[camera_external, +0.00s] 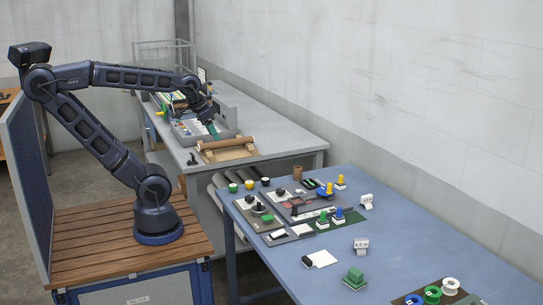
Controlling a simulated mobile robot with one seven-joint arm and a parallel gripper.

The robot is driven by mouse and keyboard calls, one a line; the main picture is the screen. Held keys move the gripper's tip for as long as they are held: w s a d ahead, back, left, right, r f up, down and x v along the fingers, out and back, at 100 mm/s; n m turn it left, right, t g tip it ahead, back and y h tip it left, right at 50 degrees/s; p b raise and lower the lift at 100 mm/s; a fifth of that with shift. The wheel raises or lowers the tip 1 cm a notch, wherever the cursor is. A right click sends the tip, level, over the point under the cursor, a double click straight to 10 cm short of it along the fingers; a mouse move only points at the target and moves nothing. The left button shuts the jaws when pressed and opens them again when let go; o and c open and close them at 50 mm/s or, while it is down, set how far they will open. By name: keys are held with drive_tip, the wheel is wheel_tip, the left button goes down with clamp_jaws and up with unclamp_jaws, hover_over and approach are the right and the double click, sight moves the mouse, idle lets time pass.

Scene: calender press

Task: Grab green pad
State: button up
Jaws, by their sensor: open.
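My gripper (208,119) points down over a grey tray (186,138) on the far grey table. It is open. A small dark green piece (213,129) shows right below the fingertips, in or on the tray's right part. I cannot tell whether the fingers touch it or are around it. Too little detail shows to tell which green thing is the pad.
A wooden frame with a brown roller (227,147) lies just in front of the tray. Stamps, pads and several small items crowd the left of the blue table (440,240). Spools (432,294) sit at its front right. A wall runs behind both tables.

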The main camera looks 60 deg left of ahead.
drive_tip(key=w+d+f+m+g+h, duration=0.1)
drive_tip(key=w+d+f+m, duration=0.2)
drive_tip(key=w+d+m, duration=1.25)
drive_tip(key=g+h, duration=0.3)
approach(356, 271)
drive_tip(key=shift+m+h, duration=0.25)
drive_tip(key=shift+h, duration=0.05)
drive_tip(key=x, duration=0.5)
drive_tip(key=shift+w+a+f, duration=0.1)
drive_tip(key=shift+w, duration=0.15)
drive_tip(key=shift+x, duration=2.55)
drive_tip(key=shift+s+a, duration=0.15)
drive_tip(key=shift+s, duration=0.05)
drive_tip(key=c, duration=1.1)
